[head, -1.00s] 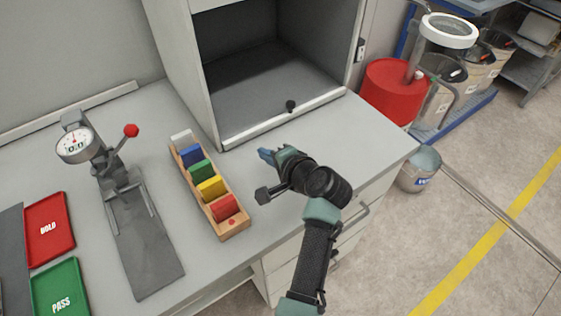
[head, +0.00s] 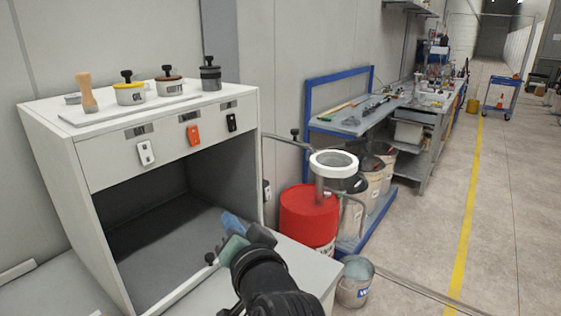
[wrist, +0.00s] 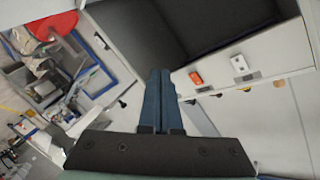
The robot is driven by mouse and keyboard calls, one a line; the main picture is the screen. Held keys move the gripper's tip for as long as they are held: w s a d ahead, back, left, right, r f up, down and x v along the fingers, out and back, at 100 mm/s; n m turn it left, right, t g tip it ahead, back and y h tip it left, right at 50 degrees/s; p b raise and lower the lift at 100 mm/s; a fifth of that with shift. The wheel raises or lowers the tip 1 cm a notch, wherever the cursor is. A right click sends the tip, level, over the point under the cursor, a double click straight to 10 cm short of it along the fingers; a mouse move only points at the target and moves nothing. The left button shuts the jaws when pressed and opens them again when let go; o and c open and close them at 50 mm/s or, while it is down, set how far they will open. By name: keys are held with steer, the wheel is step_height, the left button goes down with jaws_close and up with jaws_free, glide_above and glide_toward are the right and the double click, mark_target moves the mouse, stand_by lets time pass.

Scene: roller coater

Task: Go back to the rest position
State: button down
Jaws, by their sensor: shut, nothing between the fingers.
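My gripper (head: 232,224) is in the lower middle of the head view, in front of the open cabinet (head: 68,143) on the bench. Its blue fingers point up and to the left. In the wrist view the two blue fingers of my gripper (wrist: 160,90) lie side by side, shut with nothing between them. The cabinet's dark opening shows beyond the fingertips in the wrist view. My gripper appears apart from the cabinet, though the exact gap cannot be told.
Several pots with black knobs, such as a yellow-banded one (head: 130,94), stand on the cabinet top. A red drum (head: 308,214) and a metal bucket (head: 355,282) stand right of the bench. A blue-framed workbench (head: 345,122) is behind.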

steer(key=s+d+r+n+t+h, duration=0.1)
steer(key=s+d+r+t, duration=0.1)
steer(key=r, duration=0.5)
steer(key=s+d+r+n+t+h, duration=0.1)
steer(key=d+r+t, duration=0.15)
steer(key=r, duration=0.45)
steer(key=s+d+r+t+h, duration=0.2)
steer(key=s+r+t, duration=0.2)
steer(key=s+r, duration=0.4)
steer(key=s+d+r+n+t+h, duration=0.1)
steer(key=s+r+t, duration=0.3)
steer(key=s+r, duration=0.4)
step_height(320, 180, up, 3)
steer(key=shift+d+n+h, duration=0.3)
steer(key=shift+d+h, duration=0.35)
steer(key=shift+h, duration=0.15)
